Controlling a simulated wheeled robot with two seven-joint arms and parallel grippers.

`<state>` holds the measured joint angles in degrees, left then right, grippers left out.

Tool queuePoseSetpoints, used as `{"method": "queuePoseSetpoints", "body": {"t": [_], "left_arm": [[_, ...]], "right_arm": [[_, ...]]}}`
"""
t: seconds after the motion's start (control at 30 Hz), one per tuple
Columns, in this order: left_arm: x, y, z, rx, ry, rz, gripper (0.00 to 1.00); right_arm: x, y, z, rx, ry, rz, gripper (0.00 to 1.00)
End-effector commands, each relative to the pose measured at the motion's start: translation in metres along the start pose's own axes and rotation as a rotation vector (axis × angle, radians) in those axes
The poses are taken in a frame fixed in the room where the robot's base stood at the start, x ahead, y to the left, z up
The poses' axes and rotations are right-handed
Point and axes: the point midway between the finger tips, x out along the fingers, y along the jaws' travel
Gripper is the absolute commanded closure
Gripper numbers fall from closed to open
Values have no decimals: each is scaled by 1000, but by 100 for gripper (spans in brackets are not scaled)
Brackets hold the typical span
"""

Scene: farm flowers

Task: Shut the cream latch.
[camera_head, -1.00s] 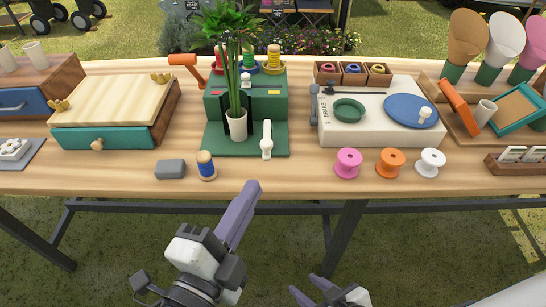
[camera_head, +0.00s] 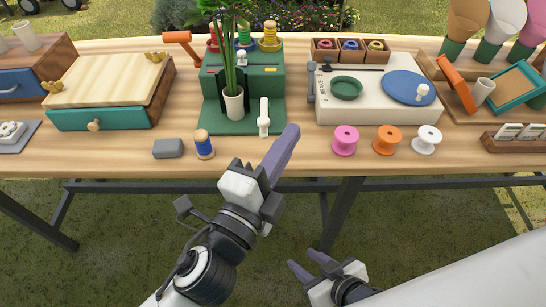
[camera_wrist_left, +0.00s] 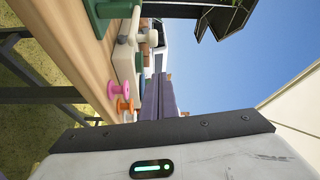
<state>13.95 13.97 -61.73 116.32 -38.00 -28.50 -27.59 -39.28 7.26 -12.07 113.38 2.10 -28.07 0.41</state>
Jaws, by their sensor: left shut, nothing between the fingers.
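The cream latch (camera_head: 264,117) looks like a pale upright lever at the front right of the green stand (camera_head: 215,122). Whether it is open or shut I cannot tell. My left gripper (camera_head: 292,131) is shut and empty, its purple fingers pointing up and right, just right of and in front of the latch and apart from it in the head view. The shut fingers also show in the left wrist view (camera_wrist_left: 158,95). My right gripper (camera_head: 302,257) is low, in front of the table, its fingers apart with nothing between them.
A potted plant (camera_head: 233,102) stands on the green stand left of the latch. A blue spool (camera_head: 203,145) and grey block (camera_head: 167,148) lie to the left. A pink spool (camera_head: 345,140) and a cream record player (camera_head: 330,108) are to the right.

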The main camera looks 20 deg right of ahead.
Motion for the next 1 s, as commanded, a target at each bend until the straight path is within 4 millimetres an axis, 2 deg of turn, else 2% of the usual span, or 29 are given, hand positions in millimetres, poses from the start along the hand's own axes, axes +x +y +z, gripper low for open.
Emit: {"method": "queuePoseSetpoints", "body": {"t": [0.1,0.2,0.4,1.0], "left_arm": [[26,-2,-1,1,1,-2,100],[18,1,18,3,-3,3,100],[11,0,35,0,-1,1,100],[7,-1,44,0,13,4,100]], "right_arm": [[0,1,0,1,-2,1,63],[0,1,0,2,-2,2,63],[0,1,0,2,-2,3,63],[-2,1,-1,1,-3,2,63]]}}
